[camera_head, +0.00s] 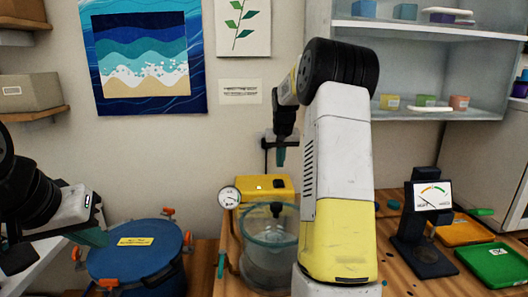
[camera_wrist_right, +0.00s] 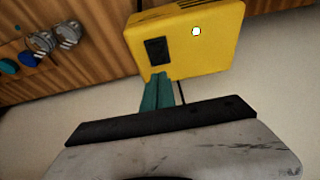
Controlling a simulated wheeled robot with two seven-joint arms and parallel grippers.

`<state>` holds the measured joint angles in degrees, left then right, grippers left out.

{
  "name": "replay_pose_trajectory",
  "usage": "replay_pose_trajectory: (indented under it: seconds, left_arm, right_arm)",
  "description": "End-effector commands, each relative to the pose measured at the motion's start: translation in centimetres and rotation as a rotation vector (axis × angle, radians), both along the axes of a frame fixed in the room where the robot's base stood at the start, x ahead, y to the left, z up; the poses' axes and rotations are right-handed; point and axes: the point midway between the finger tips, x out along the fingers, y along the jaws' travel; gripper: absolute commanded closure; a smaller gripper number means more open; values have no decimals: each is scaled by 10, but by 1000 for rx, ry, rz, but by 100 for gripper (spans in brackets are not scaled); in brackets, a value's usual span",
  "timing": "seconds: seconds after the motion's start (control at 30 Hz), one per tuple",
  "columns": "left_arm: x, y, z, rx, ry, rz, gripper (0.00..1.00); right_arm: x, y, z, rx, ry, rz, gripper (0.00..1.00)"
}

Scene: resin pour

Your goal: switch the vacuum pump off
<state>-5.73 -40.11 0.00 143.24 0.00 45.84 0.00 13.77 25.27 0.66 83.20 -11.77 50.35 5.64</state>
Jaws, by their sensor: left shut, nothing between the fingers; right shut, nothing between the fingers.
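The vacuum pump is a yellow box (camera_head: 265,184) behind the clear chamber in the head view. In the right wrist view the yellow pump (camera_wrist_right: 212,52) fills the upper middle. A dark rocker switch (camera_wrist_right: 157,50) and a bright white round spot (camera_wrist_right: 196,31) are on its face. My right gripper (camera_head: 281,157) points down just above the pump, shut and empty. In the right wrist view its teal fingertips (camera_wrist_right: 157,88) lie close to the switch end of the pump; I cannot tell whether they touch. My left gripper (camera_head: 92,238) is shut and empty at far left.
A clear chamber (camera_head: 268,258) stands in front of the pump, with a round gauge (camera_head: 229,197) beside it. A blue lidded pot (camera_head: 138,268) with orange clamps is left. My right arm blocks the middle.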

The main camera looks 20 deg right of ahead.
Motion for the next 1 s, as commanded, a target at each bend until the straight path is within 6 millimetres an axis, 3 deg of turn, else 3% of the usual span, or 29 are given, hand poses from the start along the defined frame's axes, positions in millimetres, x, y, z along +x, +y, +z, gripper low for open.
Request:
replay_pose_trajectory:
  seconds: [0.1,0.33,1.0]
  left_arm:
    - [0,0,0,0,0,0,100]
    - [0,0,0,0,0,0,100]
    - [0,0,0,0,0,0,100]
  right_arm:
    - [7,-2,-25,1,3,0,100]
    - [11,-3,-53,0,1,1,100]
    - [13,-4,-64,-1,1,1,100]
